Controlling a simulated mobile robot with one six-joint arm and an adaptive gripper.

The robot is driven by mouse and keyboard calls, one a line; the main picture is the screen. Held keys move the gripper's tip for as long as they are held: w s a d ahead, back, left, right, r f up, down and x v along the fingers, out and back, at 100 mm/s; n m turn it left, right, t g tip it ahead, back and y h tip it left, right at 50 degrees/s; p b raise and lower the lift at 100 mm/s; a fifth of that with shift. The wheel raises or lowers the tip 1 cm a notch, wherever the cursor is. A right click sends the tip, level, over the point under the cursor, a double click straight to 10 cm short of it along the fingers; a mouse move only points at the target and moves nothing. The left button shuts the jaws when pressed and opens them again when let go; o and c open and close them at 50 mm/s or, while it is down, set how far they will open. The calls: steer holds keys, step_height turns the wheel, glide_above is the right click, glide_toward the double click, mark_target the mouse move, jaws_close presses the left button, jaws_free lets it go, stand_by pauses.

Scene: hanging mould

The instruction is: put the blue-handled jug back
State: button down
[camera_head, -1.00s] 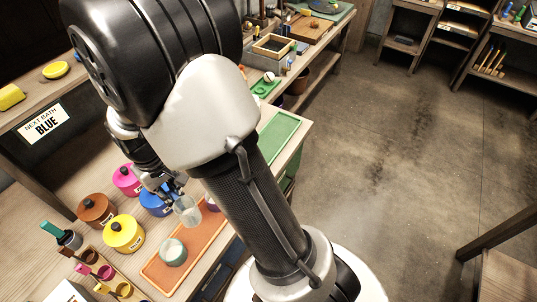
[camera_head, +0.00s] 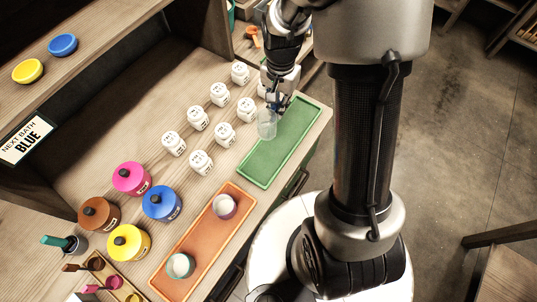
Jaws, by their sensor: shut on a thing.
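My gripper (camera_head: 275,101) is shut on the blue-handled jug, with the blue part showing between the fingers. The jug (camera_head: 266,126) is a small clear vessel, roughly upright. It appears at the upper left edge of the green tray (camera_head: 262,172); whether it touches the tray or hangs just above it I cannot tell. The rest of the green tray looks empty. My arm hides part of the bench behind the gripper.
Several white labelled jars (camera_head: 224,136) stand close to the left of the jug. An orange tray (camera_head: 196,240) holds two cups. Lidded blue (camera_head: 163,205), pink (camera_head: 127,178), brown (camera_head: 103,216) and yellow (camera_head: 131,247) pots stand left. A sign (camera_head: 26,140) reads "NEXT BATH BLUE".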

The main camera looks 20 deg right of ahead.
steer(key=shift+s+d+m, duration=0.1)
steer(key=shift+d+m, duration=0.05)
steer(key=shift+m, duration=0.25)
step_height(320, 180, down, 20)
steer(key=b, duration=0.4)
steer(key=shift+r+b, duration=0.15)
steer(key=shift+b, duration=0.25)
steer(key=shift+f, duration=0.2)
steer(key=c, duration=1.7)
jaws_free()
steer(key=shift+o, duration=0.2)
steer(key=shift+r, duration=0.1)
